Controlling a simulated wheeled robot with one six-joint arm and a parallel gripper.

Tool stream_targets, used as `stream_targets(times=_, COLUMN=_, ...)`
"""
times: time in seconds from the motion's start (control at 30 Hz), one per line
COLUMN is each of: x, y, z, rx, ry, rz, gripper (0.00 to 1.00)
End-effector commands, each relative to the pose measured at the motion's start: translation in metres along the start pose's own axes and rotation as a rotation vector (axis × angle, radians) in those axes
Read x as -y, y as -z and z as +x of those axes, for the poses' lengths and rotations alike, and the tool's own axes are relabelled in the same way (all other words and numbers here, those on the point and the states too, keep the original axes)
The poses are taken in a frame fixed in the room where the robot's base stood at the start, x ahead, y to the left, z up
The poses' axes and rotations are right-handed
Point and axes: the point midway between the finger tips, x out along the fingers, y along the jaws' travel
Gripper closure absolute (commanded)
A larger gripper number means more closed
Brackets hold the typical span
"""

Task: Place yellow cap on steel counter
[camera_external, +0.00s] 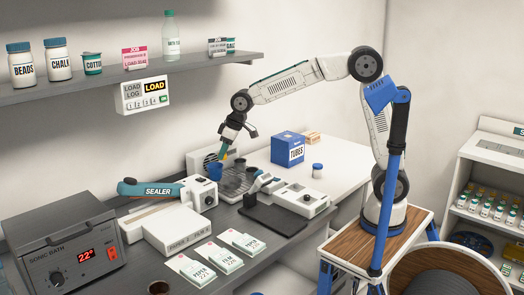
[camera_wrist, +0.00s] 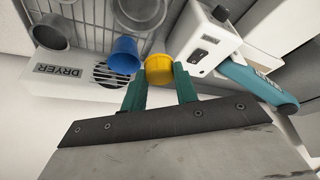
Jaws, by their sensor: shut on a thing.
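My gripper (camera_wrist: 159,76) is shut on the yellow cap (camera_wrist: 159,69), with one teal finger on each side of it in the wrist view. In the external view my gripper (camera_external: 226,150) is above the drying rack area, near the blue cup (camera_external: 214,172); the cap is only a small yellow spot there. The steel counter (camera_external: 141,267) is the dark grey top running along the wall. In the wrist view the blue cup (camera_wrist: 124,56) is close to the left of the cap. Whether the cap touches anything below it cannot be told.
The dryer (camera_wrist: 75,72) with its wire rack and grey cups lies below my gripper. The sealer (camera_external: 158,190) stands left of it, with a blue TUBES box (camera_external: 288,148) behind on the white counter. Paper and film packs (camera_external: 191,268) lie at the front.

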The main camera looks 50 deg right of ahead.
Motion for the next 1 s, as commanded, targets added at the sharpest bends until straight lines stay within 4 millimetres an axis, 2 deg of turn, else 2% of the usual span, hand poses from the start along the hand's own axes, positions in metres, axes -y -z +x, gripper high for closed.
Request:
stream_targets(times=0.03, x=0.032, y=0.005, z=0.003, rx=0.001, ry=0.018, rz=-0.043, gripper=0.95)
stream_targets(times=0.27, x=0.158, y=0.013, z=0.008, rx=-0.001, ry=0.083, rz=-0.203, gripper=0.95)
stream_targets(times=0.5, x=0.286, y=-0.005, z=0.004, rx=-0.001, ry=0.147, rz=-0.361, gripper=0.95)
stream_targets(times=0.6, x=0.327, y=-0.016, z=0.001, rx=-0.002, ry=0.168, rz=-0.411, gripper=0.95)
stream_targets(times=0.7, x=0.359, y=-0.027, z=-0.002, rx=-0.002, ry=0.185, rz=-0.45, gripper=0.95)
stream_targets(times=1.0, x=0.418, y=-0.051, z=-0.011, rx=-0.004, ry=0.215, rz=-0.526, gripper=0.95)
